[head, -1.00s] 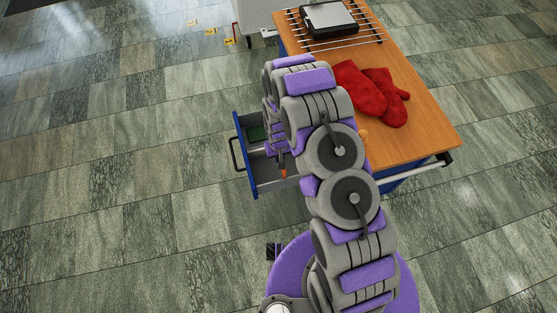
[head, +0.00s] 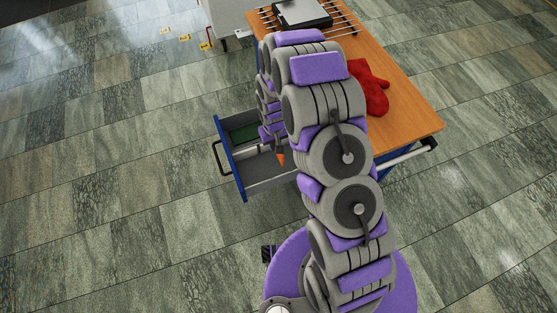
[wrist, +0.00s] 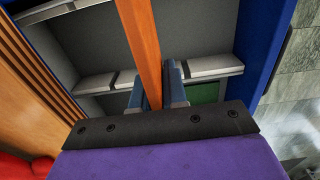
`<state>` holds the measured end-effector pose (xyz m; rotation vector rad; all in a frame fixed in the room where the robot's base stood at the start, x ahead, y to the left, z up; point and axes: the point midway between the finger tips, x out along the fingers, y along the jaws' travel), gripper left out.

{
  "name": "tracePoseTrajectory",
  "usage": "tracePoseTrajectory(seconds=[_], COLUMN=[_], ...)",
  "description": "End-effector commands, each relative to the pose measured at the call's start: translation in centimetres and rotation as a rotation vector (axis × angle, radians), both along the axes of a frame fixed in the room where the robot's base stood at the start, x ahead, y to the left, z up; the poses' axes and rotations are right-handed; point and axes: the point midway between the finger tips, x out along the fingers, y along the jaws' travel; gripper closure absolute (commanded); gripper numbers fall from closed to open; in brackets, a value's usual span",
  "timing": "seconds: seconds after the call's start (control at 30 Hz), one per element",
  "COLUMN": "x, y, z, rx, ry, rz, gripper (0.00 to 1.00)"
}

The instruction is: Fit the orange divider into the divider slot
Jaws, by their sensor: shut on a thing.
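The orange divider (wrist: 145,45) is a long flat strip held between the blue-grey fingers of my gripper (wrist: 156,92) in the wrist view. My gripper is shut on it. In the head view only a small orange tip of the divider (head: 281,158) shows below my wrist, over the open drawer (head: 265,187). In the wrist view, light grey bars with dark gaps stand on both sides of the divider, left (wrist: 85,82) and right (wrist: 215,66). I cannot tell whether the divider touches them or sits in the slot; my gripper hides that part.
A green panel (wrist: 205,92) lies inside the drawer. The drawer's blue front (head: 228,160) has a black handle. A wooden cart top (head: 405,120) carries a red mitt (head: 372,90) and a black and silver device (head: 302,13) on a rack.

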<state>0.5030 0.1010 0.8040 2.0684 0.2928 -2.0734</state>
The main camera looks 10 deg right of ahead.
Motion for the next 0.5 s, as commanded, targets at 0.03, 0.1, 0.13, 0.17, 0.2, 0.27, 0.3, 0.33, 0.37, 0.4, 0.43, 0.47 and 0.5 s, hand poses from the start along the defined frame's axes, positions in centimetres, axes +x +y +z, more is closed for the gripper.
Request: tracePoseTrajectory(seconds=[0.03,0.1,0.13,0.17,0.2,0.27,0.3,0.33,0.37,0.4,0.43,0.47,0.5], x=[0.3,0.5,0.6,0.6,0.7,0.8,0.8,0.8,0.8,0.8,0.8,0.8,0.8], y=[-1.0,-2.1,-2.5,-2.8,-3.2,-3.5,-3.6,-3.6,-3.6,-3.6,-3.6,-3.6,-3.6], z=[-1.6,-2.7,-3.0,-3.3,-3.6,-4.0,-4.4,-4.7,-5.0,-5.6,-6.0,-6.6,-7.3], rx=[0.001,0.0,0.0,-0.001,-0.002,-0.002,-0.002,-0.003,-0.004,-0.004,-0.004,-0.003,-0.003], ry=[0.0,0.001,0.001,0.0,0.0,0.0,0.001,0.001,0.002,0.002,0.002,0.001,0.001], rz=[-0.005,-0.005,-0.005,-0.004,-0.003,-0.003,-0.002,-0.002,-0.001,-0.001,0.0,0.0,0.0], gripper=[1.0,1.0,1.0,1.0,1.0,1.0,1.0,1.0,1.0,1.0,1.0,1.0,1.0])
